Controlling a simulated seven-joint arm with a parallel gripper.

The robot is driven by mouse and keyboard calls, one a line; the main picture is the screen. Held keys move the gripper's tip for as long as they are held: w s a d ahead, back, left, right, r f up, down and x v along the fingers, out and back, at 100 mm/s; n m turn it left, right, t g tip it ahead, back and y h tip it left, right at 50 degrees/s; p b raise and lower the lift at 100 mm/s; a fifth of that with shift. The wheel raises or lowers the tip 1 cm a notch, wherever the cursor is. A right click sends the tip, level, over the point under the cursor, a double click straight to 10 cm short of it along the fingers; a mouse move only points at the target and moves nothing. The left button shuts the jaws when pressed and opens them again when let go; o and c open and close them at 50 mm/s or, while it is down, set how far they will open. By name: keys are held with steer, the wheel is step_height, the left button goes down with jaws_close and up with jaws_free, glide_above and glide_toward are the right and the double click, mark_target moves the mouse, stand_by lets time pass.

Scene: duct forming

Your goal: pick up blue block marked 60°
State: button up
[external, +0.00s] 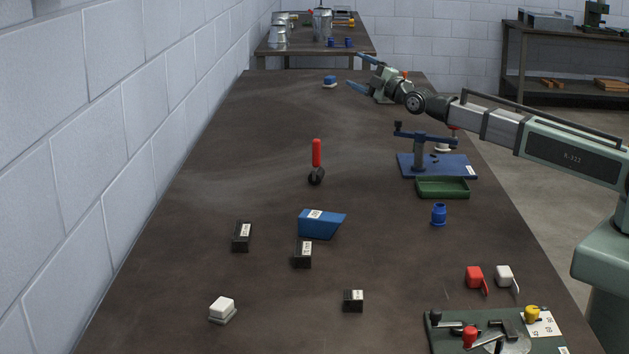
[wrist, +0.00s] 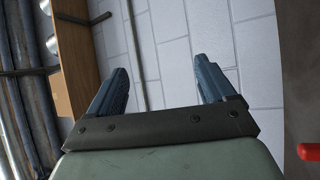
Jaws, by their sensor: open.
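A blue block (external: 320,224) with a slanted right end lies on the table, left of centre in the external view. It bears a white label on top, too small to read. My gripper (external: 357,71) is at the far end of the table, well beyond the block and raised above the table. In the wrist view my gripper (wrist: 165,80) has its two blue fingers apart with nothing between them, facing the block wall. The blue block is not visible in the wrist view.
Black labelled blocks (external: 241,237), (external: 303,254) and (external: 353,300) lie near the blue block. A red-handled tool (external: 316,160) stands behind it. A blue stand (external: 437,165) and green tray (external: 443,187) are at right. A green fixture (external: 440,337) is at the front right.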

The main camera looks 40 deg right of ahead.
steer(key=s+a+f+n+g+y, duration=0.1)
steer(key=s+a+f+n, duration=0.2)
steer(key=a, duration=0.4)
steer(key=s+a+f+n+g+y, duration=0.2)
steer(key=s+a+f+n, duration=0.1)
steer(key=a, duration=0.3)
steer(key=n+g, duration=0.6)
steer(key=n, duration=1.1)
glide_toward(334, 224)
steer(key=w, duration=0.1)
steer(key=w+f, duration=0.1)
steer(key=w, duration=0.2)
steer(key=shift+w+d+f, duration=0.25)
steer(key=shift+d, duration=0.05)
steer(key=shift+s+f+n, duration=0.25)
steer(key=shift+f+n, duration=0.05)
steer(key=shift+n, duration=0.3)
steer(key=shift+x, duration=3.7)
steer(key=c, duration=1.3)
